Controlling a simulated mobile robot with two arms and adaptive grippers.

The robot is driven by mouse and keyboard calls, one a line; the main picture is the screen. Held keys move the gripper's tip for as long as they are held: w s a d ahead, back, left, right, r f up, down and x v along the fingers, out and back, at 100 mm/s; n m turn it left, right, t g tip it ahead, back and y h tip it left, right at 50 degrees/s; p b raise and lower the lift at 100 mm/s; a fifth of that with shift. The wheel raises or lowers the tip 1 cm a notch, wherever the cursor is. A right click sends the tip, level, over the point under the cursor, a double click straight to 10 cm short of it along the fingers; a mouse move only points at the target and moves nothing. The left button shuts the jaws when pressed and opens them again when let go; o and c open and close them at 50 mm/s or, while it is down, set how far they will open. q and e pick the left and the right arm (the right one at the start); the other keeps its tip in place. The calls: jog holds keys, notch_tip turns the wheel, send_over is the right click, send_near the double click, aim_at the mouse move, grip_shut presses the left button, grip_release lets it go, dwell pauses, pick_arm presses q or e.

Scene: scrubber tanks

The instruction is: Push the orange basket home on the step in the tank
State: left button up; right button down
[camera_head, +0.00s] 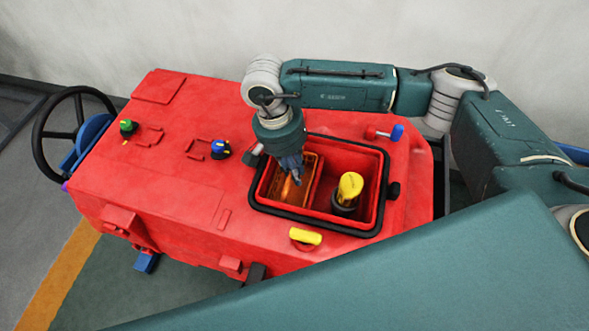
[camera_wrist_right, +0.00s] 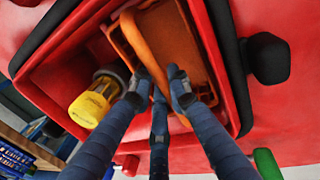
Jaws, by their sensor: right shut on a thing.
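The orange basket (camera_head: 277,191) sits in the left part of the open tank (camera_head: 362,160) in the head view; its inside (camera_wrist_right: 180,42) and bar-like handle (camera_wrist_right: 143,45) fill the top of the right wrist view. My right gripper (camera_head: 292,176) reaches down from above into the basket. In the wrist view its fingers (camera_wrist_right: 161,85) are closed on the handle. The step under the basket is hidden, and I cannot tell whether the basket is fully seated. My left gripper is out of view.
A yellow-topped cylinder (camera_head: 349,186) stands in the tank's right part, close to the basket. A black rim (camera_head: 325,229) surrounds the opening. A yellow handle (camera_head: 305,236) lies in front, a red-and-blue part (camera_head: 385,133) behind. A black steering wheel (camera_head: 75,125) is far left.

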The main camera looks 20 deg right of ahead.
jog(key=shift+r+b, duration=0.1)
jog(key=shift+b, duration=0.2)
dwell(0.4)
jog(key=c, duration=1.6)
grip_release()
jog(key=shift+o, duration=0.3)
jog(key=o, duration=0.4)
jog(key=shift+o, duration=0.2)
jog(key=shift+r, duration=0.15)
jog(key=shift+w+a+r+p, duration=0.1)
jog(key=shift+a+r+p, duration=0.1)
jog(key=shift+r, duration=0.5)
jog(key=shift+w+a+r+p, duration=0.1)
jog(key=shift+r+p, duration=0.15)
jog(key=shift+r, duration=0.45)
jog(key=shift+w+a+r+p, duration=0.1)
jog(key=shift+r+p, duration=0.1)
jog(key=shift+r, duration=0.5)
